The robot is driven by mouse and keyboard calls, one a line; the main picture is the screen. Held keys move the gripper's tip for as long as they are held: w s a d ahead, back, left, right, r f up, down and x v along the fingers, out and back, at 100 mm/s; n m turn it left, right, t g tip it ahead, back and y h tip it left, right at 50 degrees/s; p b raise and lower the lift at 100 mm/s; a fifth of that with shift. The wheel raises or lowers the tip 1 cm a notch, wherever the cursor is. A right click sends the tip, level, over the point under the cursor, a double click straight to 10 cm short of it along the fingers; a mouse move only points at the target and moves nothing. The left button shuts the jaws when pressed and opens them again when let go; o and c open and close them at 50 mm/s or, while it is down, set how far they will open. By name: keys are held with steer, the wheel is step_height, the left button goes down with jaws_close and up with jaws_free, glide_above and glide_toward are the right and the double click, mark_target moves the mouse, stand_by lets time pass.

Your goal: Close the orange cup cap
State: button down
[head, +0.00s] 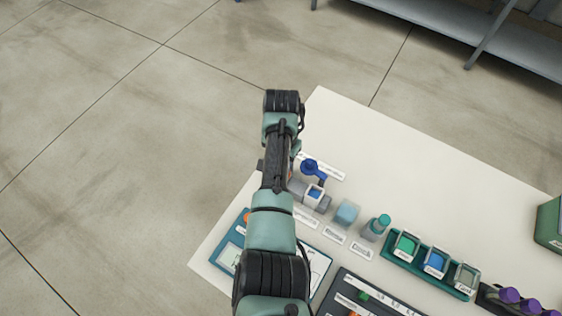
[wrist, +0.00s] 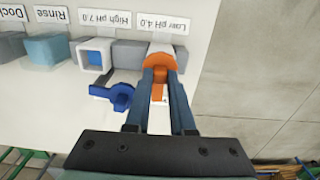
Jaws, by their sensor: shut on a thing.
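The orange cap (wrist: 158,62) is at the cup by the "Low pH 4.0" label in the wrist view. Its rounded part lies over the front of the cup, and a narrower orange part (wrist: 158,92) reaches back between my fingers. My gripper (wrist: 162,76) is shut on the cap. The fingers hide part of it, and I cannot tell whether it sits flush. In the head view my arm covers most of the orange cup and cap.
The neighbouring "High pH 7.0" cup (wrist: 95,57) stands open, with its blue cap (wrist: 118,95) swung out to the side. The grey-blue Rinse block (wrist: 47,48) is beyond. Colour-lidded containers (head: 435,262) line the table's right. Bare tabletop (head: 420,185) lies behind the row.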

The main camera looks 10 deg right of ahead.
steer(key=c, duration=0.8)
jaws_free()
steer(key=shift+o, duration=0.2)
step_height(320, 180, up, 13)
